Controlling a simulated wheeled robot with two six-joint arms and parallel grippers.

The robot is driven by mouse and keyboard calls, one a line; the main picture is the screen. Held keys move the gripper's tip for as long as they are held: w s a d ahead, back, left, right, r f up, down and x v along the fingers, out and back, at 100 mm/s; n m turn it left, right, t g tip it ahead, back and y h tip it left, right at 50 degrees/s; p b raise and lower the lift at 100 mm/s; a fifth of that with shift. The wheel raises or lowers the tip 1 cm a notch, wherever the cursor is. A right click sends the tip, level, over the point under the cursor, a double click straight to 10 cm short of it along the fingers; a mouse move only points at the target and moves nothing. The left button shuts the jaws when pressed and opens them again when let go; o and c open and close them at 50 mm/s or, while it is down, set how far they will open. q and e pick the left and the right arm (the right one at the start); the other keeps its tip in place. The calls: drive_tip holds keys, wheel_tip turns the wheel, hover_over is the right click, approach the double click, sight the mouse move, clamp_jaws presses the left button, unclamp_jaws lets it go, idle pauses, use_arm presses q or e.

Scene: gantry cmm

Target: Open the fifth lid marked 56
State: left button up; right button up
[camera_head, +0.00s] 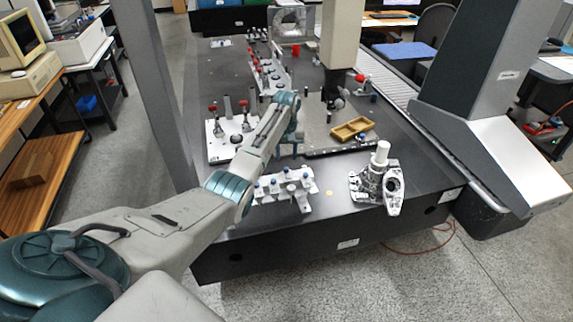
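No lid with a readable 56 shows in the head view; any markings are too small to read. My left arm reaches in from the left over the dark measuring table (330,222). Its wrist bends down near the table's middle, and my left gripper (295,148) is small there, above and behind a white fixture with several blue-topped pegs (283,187). Whether its fingers are open or shut cannot be made out. I see nothing clearly held. My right gripper is not in view.
A silver casting with a white cylinder (378,182) stands at the table's front right. A yellow tray (351,129) lies behind it. A white plate with red-topped clamps (232,137) is at the left. The gantry column (341,35) and grey uprights (155,90) flank the space.

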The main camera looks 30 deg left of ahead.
sight(286, 169)
use_arm(q)
drive_tip(key=shift+r+b, duration=0.6)
drive_tip(key=shift+r, duration=2.05)
